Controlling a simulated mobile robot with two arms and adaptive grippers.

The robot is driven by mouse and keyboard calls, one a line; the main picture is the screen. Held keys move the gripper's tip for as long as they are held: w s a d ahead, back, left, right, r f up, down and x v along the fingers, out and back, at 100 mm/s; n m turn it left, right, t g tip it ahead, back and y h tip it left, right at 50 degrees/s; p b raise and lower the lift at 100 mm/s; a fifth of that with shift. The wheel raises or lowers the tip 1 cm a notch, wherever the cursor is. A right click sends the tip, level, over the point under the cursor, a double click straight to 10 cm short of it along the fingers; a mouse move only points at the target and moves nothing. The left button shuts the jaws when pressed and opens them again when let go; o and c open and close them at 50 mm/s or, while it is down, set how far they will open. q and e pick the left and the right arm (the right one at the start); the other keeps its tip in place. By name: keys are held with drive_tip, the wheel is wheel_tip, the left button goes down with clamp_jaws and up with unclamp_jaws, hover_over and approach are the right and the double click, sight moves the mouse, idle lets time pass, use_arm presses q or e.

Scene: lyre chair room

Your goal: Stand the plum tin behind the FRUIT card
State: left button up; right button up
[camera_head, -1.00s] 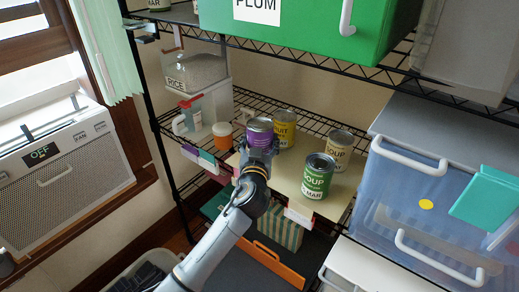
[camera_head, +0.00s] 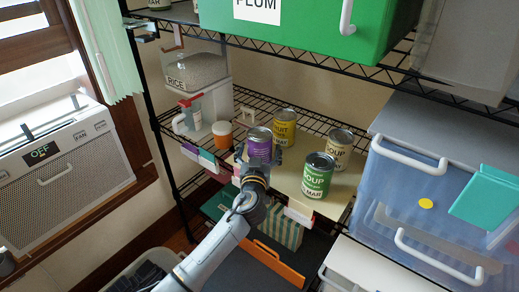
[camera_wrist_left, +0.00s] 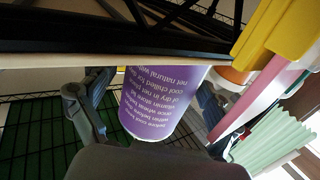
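The plum tin is a purple can (camera_head: 259,147) at the front of the middle wire shelf, upright or nearly so. My left gripper (camera_head: 255,165) is on its near side. In the left wrist view, the purple label (camera_wrist_left: 158,98) sits between the two fingers, its print upside down. Whether the tin touches the board cannot be told. A yellow tin reading "...UIT" (camera_head: 284,128) stands behind it to the right. Cards hang on the shelf edge, including a pink one (camera_head: 237,181) and a white one (camera_head: 298,214); I cannot read which is FRUIT. My right gripper is out of view.
A green SOUP tin (camera_head: 317,177) and a cream SOUP tin (camera_head: 338,150) stand to the right on the pale board. An orange-white jar (camera_head: 222,136) and a RICE container (camera_head: 195,72) are to the left. The upper shelf with a green bin (camera_head: 310,25) overhangs.

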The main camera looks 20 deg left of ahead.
use_arm(q)
drive_tip(key=shift+r, duration=0.1)
drive_tip(key=shift+s, duration=0.1)
drive_tip(key=s+d+b, duration=0.2)
drive_tip(key=s, duration=0.9)
drive_tip(key=shift+s+d, duration=0.2)
drive_tip(key=shift+s, duration=0.05)
